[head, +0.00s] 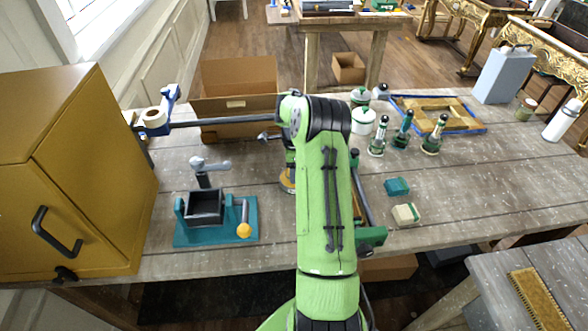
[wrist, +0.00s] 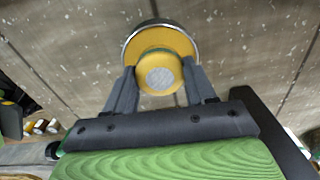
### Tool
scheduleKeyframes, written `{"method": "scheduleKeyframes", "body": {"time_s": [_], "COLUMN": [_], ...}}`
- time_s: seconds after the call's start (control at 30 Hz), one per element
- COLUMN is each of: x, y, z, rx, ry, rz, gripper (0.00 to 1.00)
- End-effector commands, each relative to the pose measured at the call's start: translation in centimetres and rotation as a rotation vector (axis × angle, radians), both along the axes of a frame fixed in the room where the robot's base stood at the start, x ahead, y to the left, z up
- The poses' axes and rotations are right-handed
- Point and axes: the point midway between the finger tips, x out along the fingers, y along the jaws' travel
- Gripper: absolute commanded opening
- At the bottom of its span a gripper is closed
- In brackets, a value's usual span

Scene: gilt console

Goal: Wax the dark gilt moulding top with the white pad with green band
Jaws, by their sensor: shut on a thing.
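My gripper (wrist: 158,82) is shut on a round yellow knob-like piece with a pale grey disc on top. Below it in the wrist view is a wider yellow disc with a silver rim (wrist: 160,30); I cannot tell whether the two are one piece. In the head view my arm hides most of the gripper, and a bit of the yellow thing (head: 287,181) shows beside it. A small off-white block with a green edge (head: 406,214), likely the white pad with green band, lies at the bench's front right, apart from my gripper.
A teal block (head: 397,187) lies behind the off-white one. Several green-and-white bottles (head: 403,130) and jars (head: 363,121) stand before the frame. A teal-based clamp device (head: 215,220) and yellow cabinet (head: 75,175) stand left. The bench's right front is mostly clear.

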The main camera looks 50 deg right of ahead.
Motion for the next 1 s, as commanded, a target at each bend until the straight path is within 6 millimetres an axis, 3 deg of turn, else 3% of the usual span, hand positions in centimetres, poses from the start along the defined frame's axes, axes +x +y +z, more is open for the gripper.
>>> {"method": "scheduleKeyframes", "body": {"time_s": [0.47,1.0], "x": [-0.1,0.0], "y": [0.1,0.0], "z": [0.2,5.4], "rx": [0.003,0.0], "ry": [0.004,0.001], "rz": [0.0,0.0], "gripper": [0.3,0.3]}}
